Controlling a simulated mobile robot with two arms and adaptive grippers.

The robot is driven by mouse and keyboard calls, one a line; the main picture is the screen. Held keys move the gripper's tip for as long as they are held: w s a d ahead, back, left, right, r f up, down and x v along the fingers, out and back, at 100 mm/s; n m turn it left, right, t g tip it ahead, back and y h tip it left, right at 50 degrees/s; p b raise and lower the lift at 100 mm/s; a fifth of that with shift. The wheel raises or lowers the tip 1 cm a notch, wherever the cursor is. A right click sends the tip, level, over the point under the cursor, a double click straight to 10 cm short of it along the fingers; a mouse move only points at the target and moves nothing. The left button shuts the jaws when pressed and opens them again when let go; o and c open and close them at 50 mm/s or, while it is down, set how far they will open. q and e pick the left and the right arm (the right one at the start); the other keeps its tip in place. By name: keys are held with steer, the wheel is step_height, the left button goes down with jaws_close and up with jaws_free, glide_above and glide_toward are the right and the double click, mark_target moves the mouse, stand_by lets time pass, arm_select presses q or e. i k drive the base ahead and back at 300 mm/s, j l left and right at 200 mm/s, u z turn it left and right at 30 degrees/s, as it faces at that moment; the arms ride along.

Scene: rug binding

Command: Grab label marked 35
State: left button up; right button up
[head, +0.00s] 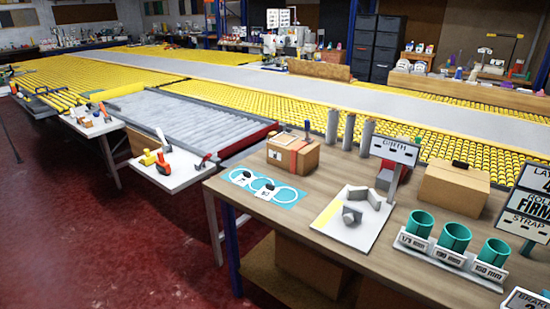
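I see no label that I can read as 35. A blue mat (262,188) lies near the front left of the wooden workbench (282,219). White rings (287,192) and small dark pieces lie on the mat, with small marks that are too small to read. A cardboard box (293,155) behind the mat carries a white tag with an unclear mark. Three teal cups (455,236) stand in a white holder with size labels (449,255); one reads 150 mm. Neither of my grippers shows in the head view.
A white and yellow board (338,219) with grey blocks lies mid-bench, beside the GIRTH sign (395,149). A closed box (452,189) and tall signs (526,203) stand at right. Yellow roller tables (440,135) stretch behind. Red floor (110,240) is open at left.

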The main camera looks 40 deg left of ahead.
mark_target(245, 178)
steer(key=u, duration=0.4)
steer(key=i+l+u, duration=0.1)
steer(key=u, duration=0.25)
steer(key=l+u, duration=0.15)
steer(key=u, duration=0.25)
steer(key=i+l+u, duration=0.1)
steer(key=u, duration=0.25)
